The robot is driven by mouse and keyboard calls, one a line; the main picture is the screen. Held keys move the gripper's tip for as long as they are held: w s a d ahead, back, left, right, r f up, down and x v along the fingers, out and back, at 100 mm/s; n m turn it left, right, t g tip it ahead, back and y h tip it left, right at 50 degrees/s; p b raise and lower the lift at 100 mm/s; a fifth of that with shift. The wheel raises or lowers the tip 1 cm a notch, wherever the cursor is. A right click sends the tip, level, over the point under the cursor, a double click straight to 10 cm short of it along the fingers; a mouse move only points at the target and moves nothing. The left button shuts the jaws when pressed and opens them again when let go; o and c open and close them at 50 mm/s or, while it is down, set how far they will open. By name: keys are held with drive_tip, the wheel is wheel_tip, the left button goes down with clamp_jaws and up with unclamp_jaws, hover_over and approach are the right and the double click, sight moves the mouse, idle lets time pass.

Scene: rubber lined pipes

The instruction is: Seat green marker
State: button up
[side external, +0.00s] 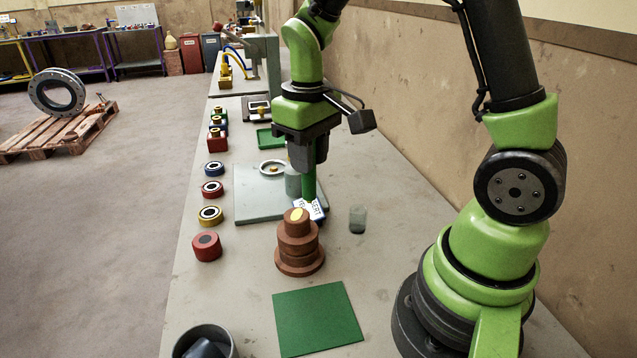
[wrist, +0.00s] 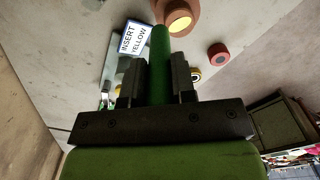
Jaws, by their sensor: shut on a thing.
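My gripper (side external: 308,160) is shut on the upright green marker (side external: 308,184), a plain green cylinder held above the table. In the wrist view the green marker (wrist: 160,55) stands out between the two dark fingers. Its lower end is close to a white and blue sign (side external: 313,209) reading "INSERT YELLOW"; I cannot tell whether they touch. In front of it in the side view stands a brown stepped stack (side external: 298,251) with a yellow disc (side external: 296,215) on top. The stack (wrist: 190,35) also shows at the top of the wrist view, beside the marker's far end.
A grey plate (side external: 250,205) bears a white ring (side external: 272,167) and a grey cylinder (side external: 293,182). Several coloured ring pieces (side external: 210,215) line the left edge. A green square (side external: 318,320) lies bare in front, near a grey pipe (side external: 230,345).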

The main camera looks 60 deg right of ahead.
drive_tip(key=s+d+m, duration=0.5)
drive_tip(key=d, duration=0.5)
drive_tip(key=shift+w+f, duration=0.1)
drive_tip(key=shift+f, duration=2.6)
drive_tip(key=shift+f, duration=2.8)
drive_tip(key=o, duration=1)
drive_tip(key=a+r+n+t, duration=0.1)
drive_tip(key=a+r+t, duration=0.4)
drive_tip(key=r, duration=1.3)
drive_tip(key=s+a+r, duration=0.2)
drive_tip(key=a, duration=0.1)
drive_tip(key=s+a+r+n+t+y, duration=0.1)
drive_tip(key=s+a+r, duration=0.1)
drive_tip(key=s+a, duration=0.1)
drive_tip(key=s+a+r+t+y, duration=0.1)
drive_tip(key=s+a+r, duration=0.1)
drive_tip(key=a, duration=0.3)
drive_tip(key=shift+s, duration=0.3)
